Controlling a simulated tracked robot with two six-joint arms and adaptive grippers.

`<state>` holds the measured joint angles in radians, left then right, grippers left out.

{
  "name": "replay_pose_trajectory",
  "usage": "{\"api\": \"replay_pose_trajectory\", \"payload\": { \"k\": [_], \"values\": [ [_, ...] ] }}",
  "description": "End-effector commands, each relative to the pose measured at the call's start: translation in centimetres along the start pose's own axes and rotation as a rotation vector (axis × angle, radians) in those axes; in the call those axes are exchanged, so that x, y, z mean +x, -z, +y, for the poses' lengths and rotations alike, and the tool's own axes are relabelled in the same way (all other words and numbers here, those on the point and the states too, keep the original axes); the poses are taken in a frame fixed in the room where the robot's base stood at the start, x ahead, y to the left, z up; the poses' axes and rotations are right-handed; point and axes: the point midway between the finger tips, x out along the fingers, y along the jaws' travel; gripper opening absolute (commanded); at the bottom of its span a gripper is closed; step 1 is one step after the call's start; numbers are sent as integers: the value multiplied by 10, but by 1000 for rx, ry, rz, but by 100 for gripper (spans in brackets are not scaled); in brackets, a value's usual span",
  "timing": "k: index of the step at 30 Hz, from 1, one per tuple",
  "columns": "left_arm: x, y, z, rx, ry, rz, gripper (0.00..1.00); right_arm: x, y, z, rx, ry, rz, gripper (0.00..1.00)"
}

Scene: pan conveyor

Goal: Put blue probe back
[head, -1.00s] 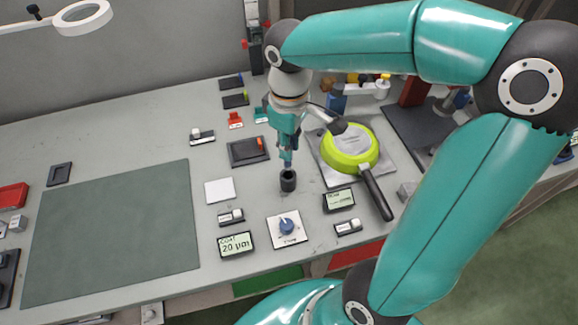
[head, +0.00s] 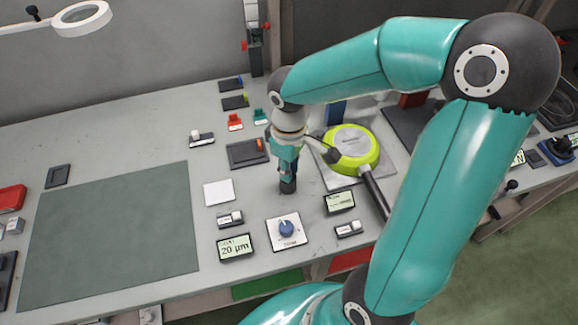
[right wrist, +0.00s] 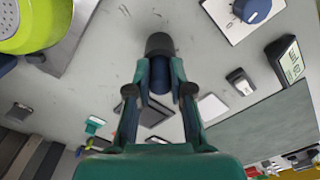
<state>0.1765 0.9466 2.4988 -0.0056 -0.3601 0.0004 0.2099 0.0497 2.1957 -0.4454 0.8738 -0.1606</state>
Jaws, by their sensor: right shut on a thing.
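My right gripper (head: 287,170) points down at the middle of the bench and is shut on the blue probe. In the right wrist view the blue probe (right wrist: 159,78) shows between the two fingers (right wrist: 158,92). The dark round holder (head: 288,187) stands on the bench directly below the gripper, and it also shows in the right wrist view (right wrist: 160,44). The probe's lower end meets the holder's mouth and appears to be in it; how deep I cannot tell. My left gripper is not in view.
A lime-green pan (head: 367,148) lies close to the right of the gripper. A knob panel (head: 287,232), a "20 µm" display (head: 235,247) and another display (head: 340,201) lie in front. A white square (head: 219,193) and a large green mat (head: 115,235) lie left.

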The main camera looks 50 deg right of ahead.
Motion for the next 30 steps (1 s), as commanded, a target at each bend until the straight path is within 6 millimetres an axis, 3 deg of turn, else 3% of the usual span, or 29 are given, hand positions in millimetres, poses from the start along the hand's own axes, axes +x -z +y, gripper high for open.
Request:
{"api": "replay_pose_trajectory", "payload": {
  "k": [1, 5, 18, 23, 30],
  "values": [
    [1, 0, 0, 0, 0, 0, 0, 2, 0, 0, 0, 0, 0, 24],
    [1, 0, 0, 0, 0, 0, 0, 1, 0, 0, 0, 0, 0, 46],
    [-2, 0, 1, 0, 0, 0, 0, -6, 0, 0, 0, -1, 1, 46],
    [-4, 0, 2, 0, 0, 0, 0, -30, 1, 0, 1, -2, 4, 46],
    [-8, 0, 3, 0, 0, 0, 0, -79, 1, 0, -1, -2, 5, 46]
  ]
}}
